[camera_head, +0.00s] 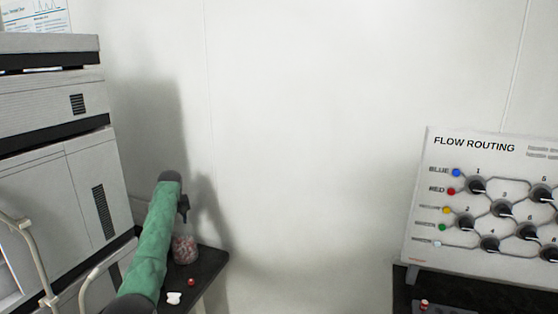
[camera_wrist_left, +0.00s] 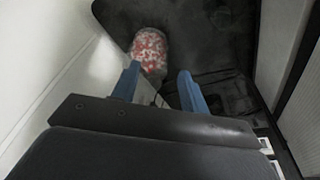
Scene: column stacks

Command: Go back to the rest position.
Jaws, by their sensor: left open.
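My left gripper (camera_wrist_left: 158,86) shows in the left wrist view with its two blue fingers apart and nothing between them. In the head view my left arm, in a green sleeve, reaches up from the bottom left, and the dark left gripper (camera_head: 183,208) points down at its end. A clear jar with red and white pieces (camera_head: 185,249) stands just below the gripper on a dark table. The jar also shows in the left wrist view (camera_wrist_left: 151,50), beyond the fingertips. My right gripper is in neither view.
A grey cabinet stack (camera_head: 85,180) stands at the left. The dark table (camera_head: 212,264) also holds a small white piece (camera_head: 174,298) and a small red-topped item (camera_head: 193,282). A flow routing panel (camera_head: 480,150) stands at the right. The middle is bare wall.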

